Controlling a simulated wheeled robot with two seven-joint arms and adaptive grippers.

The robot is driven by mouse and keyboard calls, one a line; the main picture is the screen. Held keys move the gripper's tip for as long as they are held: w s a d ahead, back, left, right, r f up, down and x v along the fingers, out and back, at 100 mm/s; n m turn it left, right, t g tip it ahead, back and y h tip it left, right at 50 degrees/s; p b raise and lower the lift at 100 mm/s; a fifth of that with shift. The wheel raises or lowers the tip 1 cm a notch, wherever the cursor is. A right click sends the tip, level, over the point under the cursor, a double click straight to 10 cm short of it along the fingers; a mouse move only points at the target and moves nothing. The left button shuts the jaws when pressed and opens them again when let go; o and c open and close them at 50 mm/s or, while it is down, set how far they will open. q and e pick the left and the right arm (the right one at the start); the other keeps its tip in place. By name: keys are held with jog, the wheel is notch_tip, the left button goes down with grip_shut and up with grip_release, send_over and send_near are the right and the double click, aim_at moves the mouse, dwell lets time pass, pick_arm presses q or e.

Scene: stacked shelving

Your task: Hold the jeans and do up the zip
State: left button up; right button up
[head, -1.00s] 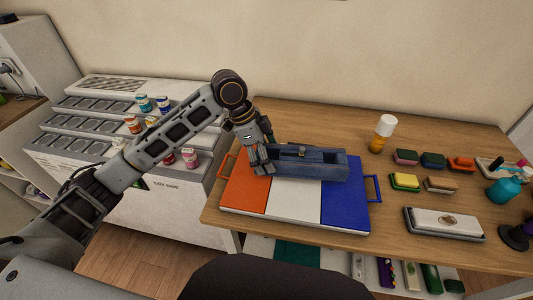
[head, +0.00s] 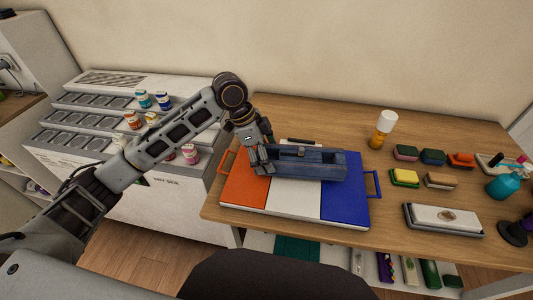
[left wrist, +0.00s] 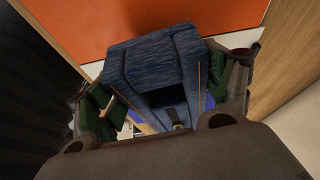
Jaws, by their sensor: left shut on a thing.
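The blue denim jeans piece (head: 318,165) lies across the tray, a box-like form with a slot along its top. It also shows in the left wrist view (left wrist: 155,62), between my fingers. A small brass-coloured zip part (head: 301,151) shows at the slot, and a small yellowish piece (left wrist: 177,126) shows inside the opening in the wrist view. My left gripper (head: 263,160) is shut on the left end of the jeans, with its green-padded fingers on either side. The right gripper is in neither view.
The tray (head: 245,190) has orange, white and blue panels and a handle at each side. Sponges, a whetstone (head: 445,217) and bottles stand to the right on the wooden table (head: 390,230). A stepped white rack (head: 95,125) with small jars stands left.

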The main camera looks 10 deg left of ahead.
pick_arm(q)
jog(key=shift+f, duration=1.95)
dwell(0.5)
jog(key=o, duration=0.9)
jog(key=c, duration=0.6)
jog(key=shift+c, duration=0.2)
dwell(0.5)
